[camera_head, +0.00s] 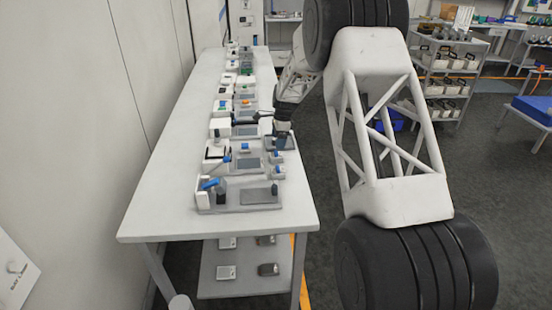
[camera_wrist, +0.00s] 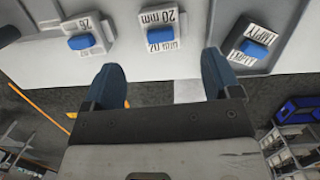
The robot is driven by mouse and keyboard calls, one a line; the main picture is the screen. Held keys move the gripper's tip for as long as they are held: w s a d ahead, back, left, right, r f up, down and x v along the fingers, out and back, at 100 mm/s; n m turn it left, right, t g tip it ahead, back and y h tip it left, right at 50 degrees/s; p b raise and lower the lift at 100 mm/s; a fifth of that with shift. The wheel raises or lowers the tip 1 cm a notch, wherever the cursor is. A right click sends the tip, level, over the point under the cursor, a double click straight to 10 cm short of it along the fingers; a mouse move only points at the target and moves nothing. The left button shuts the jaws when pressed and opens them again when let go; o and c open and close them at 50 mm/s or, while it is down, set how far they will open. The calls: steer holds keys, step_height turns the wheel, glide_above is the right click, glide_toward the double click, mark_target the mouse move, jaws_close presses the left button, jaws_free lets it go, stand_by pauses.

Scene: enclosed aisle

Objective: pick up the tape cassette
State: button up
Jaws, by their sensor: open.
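Several small labelled blocks with blue tops show in the wrist view; I cannot tell which one is the tape cassette. One at the left reads "26" (camera_wrist: 84,38), the middle one reads "20 mm" (camera_wrist: 162,35), and the right one reads "EMPTY" (camera_wrist: 250,45). My gripper (camera_wrist: 160,70) is open and empty. Its dark blue fingers point toward the row, with the middle block beyond the gap between them. In the head view my gripper (camera_head: 282,142) is over the right side of the table; the fingers are too small to make out.
The long white table (camera_head: 165,185) carries a row of similar grey and white devices (camera_head: 238,195). A lower shelf (camera_head: 245,284) holds several small items. A wall stands at the left. A shelf cart (camera_head: 445,80) and a blue-topped bench (camera_head: 535,108) are at the right.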

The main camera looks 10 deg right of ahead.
mark_target(276, 152)
steer(key=shift+a+f, duration=0.2)
steer(key=shift+f, duration=0.9)
steer(key=shift+f, duration=0.1)
steer(key=shift+a+f, duration=0.15)
steer(key=shift+f, duration=1.1)
steer(key=shift+a+f, duration=0.15)
steer(key=shift+f, duration=1.05)
steer(key=shift+c, duration=0.2)
steer(key=c, duration=0.8)
steer(key=shift+o, duration=0.2)
steer(key=shift+r, duration=0.1)
steer(key=shift+r, duration=4.9)
